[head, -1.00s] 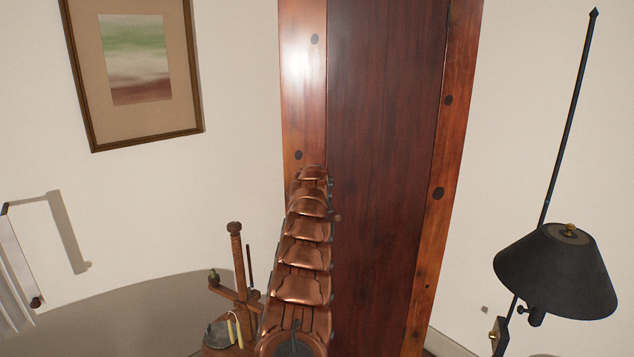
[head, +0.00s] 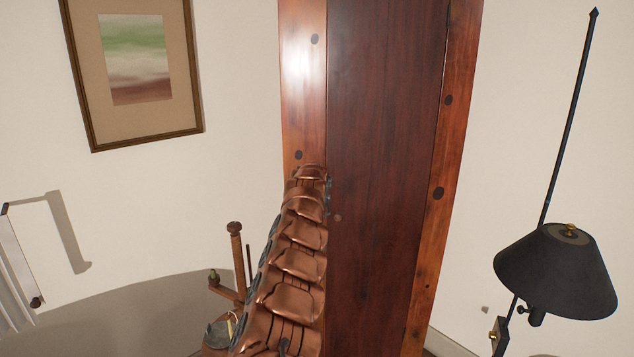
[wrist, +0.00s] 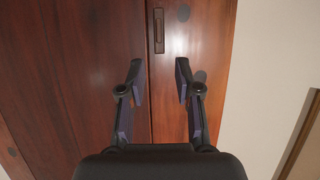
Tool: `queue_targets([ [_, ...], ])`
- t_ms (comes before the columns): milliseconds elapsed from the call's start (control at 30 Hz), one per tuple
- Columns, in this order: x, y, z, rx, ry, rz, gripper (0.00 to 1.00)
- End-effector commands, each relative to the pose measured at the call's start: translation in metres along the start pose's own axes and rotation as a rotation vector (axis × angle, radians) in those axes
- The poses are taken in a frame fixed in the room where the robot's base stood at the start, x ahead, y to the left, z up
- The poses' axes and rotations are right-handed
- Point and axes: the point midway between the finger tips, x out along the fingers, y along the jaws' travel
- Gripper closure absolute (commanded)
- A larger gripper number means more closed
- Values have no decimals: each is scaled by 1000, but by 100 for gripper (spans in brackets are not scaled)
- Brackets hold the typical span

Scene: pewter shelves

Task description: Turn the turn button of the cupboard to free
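The cupboard (head: 388,150) is dark red-brown wood with a tall door panel between lighter side posts. In the wrist view, the turn button (wrist: 159,31) is a small dark brown upright bar on the lighter post, beside the seam with the door (wrist: 75,75). It lies lengthwise along the seam and does not visibly cross it. My gripper (wrist: 160,79) is open and empty, its two fingers apart in front of the cupboard. The button shows beyond the fingertips, near the top of the picture, roughly in line with the gap between them. In the head view my arm hides the button and gripper.
A framed picture (head: 137,65) hangs on the wall at left. A wooden stand (head: 237,262) is beside my arm at lower left. A black lamp (head: 557,270) stands at right. A small round knob (head: 337,217) shows on the door just right of my arm.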

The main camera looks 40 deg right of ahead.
Motion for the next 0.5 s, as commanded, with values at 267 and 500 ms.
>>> queue_targets([
  [267,-12,0,2,3,-3,0,67],
  [500,-14,1,4,1,-5,1,67],
])
